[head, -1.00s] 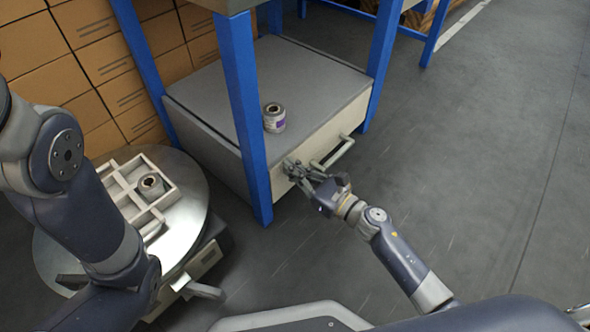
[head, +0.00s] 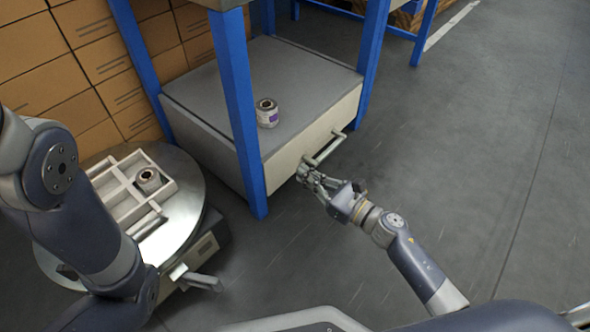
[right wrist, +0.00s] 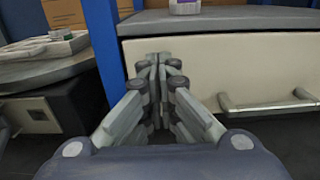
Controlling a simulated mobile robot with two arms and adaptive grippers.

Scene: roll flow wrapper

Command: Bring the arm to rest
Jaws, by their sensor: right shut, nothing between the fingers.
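My right gripper (head: 306,173) is shut and empty in front of the drawer front (head: 300,160) of the low cabinet, left of its handle (head: 326,148). In the right wrist view my right gripper (right wrist: 157,62) shows its fingers together before the pale drawer front (right wrist: 225,68), with the handle (right wrist: 270,105) to the right. I cannot tell whether the fingertips touch the drawer front. My left arm (head: 75,215) comes in at the left of the head view; its gripper is out of the picture.
A roll with a purple label (head: 267,114) stands on the cabinet top. A round metal table (head: 190,215) at the left bears a divided tray (head: 130,160) with another roll (head: 148,180) in it. A blue post (head: 243,120) stands near my right gripper. The floor at right is clear.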

